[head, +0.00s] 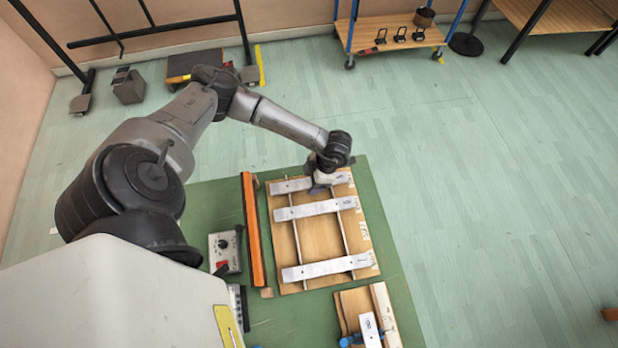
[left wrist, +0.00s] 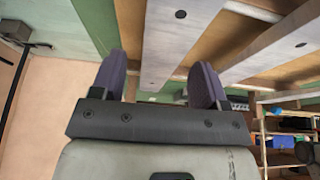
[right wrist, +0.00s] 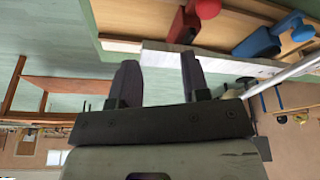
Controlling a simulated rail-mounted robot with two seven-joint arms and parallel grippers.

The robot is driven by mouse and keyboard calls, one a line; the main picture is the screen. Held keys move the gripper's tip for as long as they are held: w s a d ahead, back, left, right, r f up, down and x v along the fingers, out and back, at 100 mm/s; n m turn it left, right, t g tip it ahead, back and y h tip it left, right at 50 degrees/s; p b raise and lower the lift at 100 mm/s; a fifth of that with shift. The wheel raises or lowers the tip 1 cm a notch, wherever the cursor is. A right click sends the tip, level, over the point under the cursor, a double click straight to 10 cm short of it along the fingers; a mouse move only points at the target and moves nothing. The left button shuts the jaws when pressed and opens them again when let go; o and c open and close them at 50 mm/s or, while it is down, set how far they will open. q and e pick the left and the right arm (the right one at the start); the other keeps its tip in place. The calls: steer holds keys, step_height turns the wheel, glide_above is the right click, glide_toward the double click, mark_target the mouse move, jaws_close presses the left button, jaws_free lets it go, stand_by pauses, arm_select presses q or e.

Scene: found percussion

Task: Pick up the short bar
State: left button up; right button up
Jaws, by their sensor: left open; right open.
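The short bar (head: 292,185), a pale metal bar with a hole near its end, lies at the far end of a wooden frame (head: 318,237). My left gripper (head: 322,180) is over its right part and hides some of it. In the left wrist view the bar (left wrist: 172,45) runs between the two open fingers of my left gripper (left wrist: 162,88); I cannot tell whether they touch it. Two longer bars, a middle one (head: 315,209) and a near one (head: 330,267), lie across the same frame. My right gripper (right wrist: 158,82) is open and empty, outside the head view.
An orange-topped beam (head: 253,230) and a grey box with a red part (head: 225,250) stand left of the frame. A smaller board (head: 347,303) with a bar is nearer. Red (right wrist: 184,25) and blue (right wrist: 258,43) parts stand near my right gripper.

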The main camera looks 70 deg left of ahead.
arm_select(q)
steer(key=shift+s+f, duration=0.15)
steer(key=shift+f, duration=0.1)
steer(key=shift+c, duration=1.3)
steer(key=c, duration=0.8)
steer(key=shift+c, duration=0.3)
steer(key=shift+r, duration=0.1)
